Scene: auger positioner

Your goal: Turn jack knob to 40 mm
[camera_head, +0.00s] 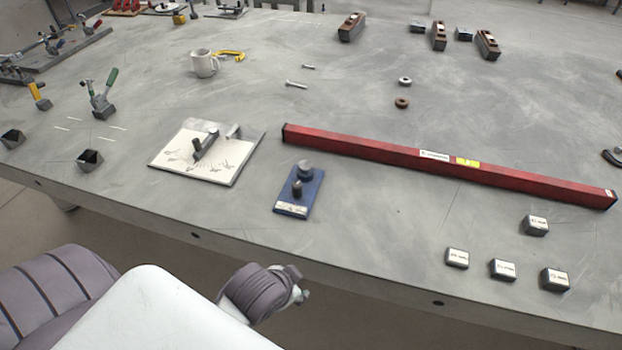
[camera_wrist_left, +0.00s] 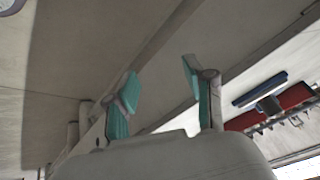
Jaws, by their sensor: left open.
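A small blue plate (camera_head: 298,204) lies near the front edge of the table, in the middle of the head view. A dark round knob (camera_head: 305,169) stands at its far end and a smaller dark post (camera_head: 297,188) nearer the front. A pale label with unreadable marks is on its front end. My left gripper (camera_wrist_left: 161,81) is open and empty in the left wrist view, its two teal-padded fingers well apart. In the head view only a bit of the left gripper (camera_head: 302,294) shows, off the front edge, apart from the plate. My right gripper is not in view.
A long red beam (camera_head: 380,148) lies right of the plate. A board with a drawing and metal parts (camera_head: 225,172) lies left of it. Several small dark labelled blocks (camera_head: 502,269) sit at the front right. A mug (camera_head: 203,65) stands behind. Table just in front of the plate is clear.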

